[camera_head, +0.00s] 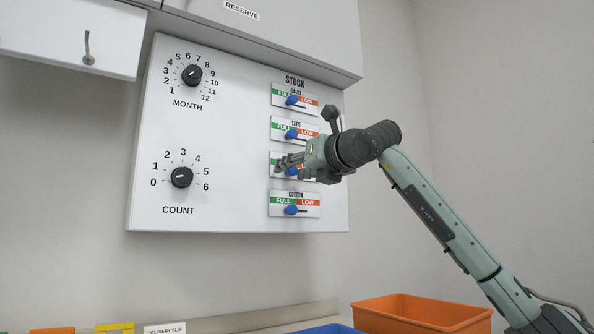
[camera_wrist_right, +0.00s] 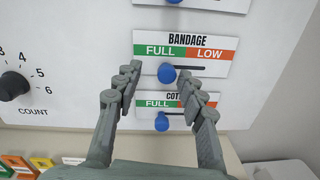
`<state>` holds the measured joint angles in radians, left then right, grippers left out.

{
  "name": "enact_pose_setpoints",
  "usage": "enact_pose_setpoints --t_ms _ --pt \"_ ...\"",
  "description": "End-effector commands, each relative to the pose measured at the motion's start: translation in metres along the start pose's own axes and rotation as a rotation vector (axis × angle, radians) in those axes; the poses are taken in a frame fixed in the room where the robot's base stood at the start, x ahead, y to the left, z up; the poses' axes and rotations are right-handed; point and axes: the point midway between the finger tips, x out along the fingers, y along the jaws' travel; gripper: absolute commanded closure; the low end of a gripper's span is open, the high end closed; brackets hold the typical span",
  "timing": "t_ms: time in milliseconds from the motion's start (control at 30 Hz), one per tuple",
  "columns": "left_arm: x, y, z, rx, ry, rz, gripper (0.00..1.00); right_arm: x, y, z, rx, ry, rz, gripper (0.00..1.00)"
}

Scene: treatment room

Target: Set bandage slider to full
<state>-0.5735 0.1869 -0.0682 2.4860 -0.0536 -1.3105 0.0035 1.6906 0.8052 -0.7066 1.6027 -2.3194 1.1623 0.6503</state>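The bandage slider is a blue knob (camera_wrist_right: 166,73) in a dark slot on a white plate (camera_wrist_right: 215,66) with a green FULL and an orange LOW label. The knob sits under the FULL side, and the bare slot shows to its right, toward LOW. In the head view the bandage knob (camera_head: 291,171) is partly covered by my right gripper (camera_head: 283,164). In the wrist view my right gripper (camera_wrist_right: 158,76) is open, one finger left and one right of the knob. I see no clear contact. My left gripper is not in view.
Gauze (camera_head: 292,100), tape (camera_head: 291,134) and cotton (camera_head: 291,210) sliders are on the same white panel (camera_head: 235,130). Month (camera_head: 191,75) and count (camera_head: 181,177) dials are at its left. A cabinet hangs above. An orange bin (camera_head: 425,312) stands below at the right.

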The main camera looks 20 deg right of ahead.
Motion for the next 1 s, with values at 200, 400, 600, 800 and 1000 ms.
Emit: enact_pose_setpoints --t_ms 200,400,600,800,1000 --pt "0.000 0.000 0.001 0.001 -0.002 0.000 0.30 0.000 -0.002 0.000 0.001 -0.001 -0.003 0.60" --pt "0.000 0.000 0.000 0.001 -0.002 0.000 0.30 -0.018 -0.002 0.001 0.001 -0.002 -0.003 0.60" --pt "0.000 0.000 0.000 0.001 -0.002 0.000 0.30 -0.061 -0.002 0.001 -0.001 -0.003 -0.004 0.60" --pt "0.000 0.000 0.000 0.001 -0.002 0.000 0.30 -0.099 -0.002 0.001 0.000 -0.002 -0.004 0.60" --pt "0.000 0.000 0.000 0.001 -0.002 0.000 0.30 -0.118 -0.001 0.000 0.000 -0.001 -0.003 0.60"
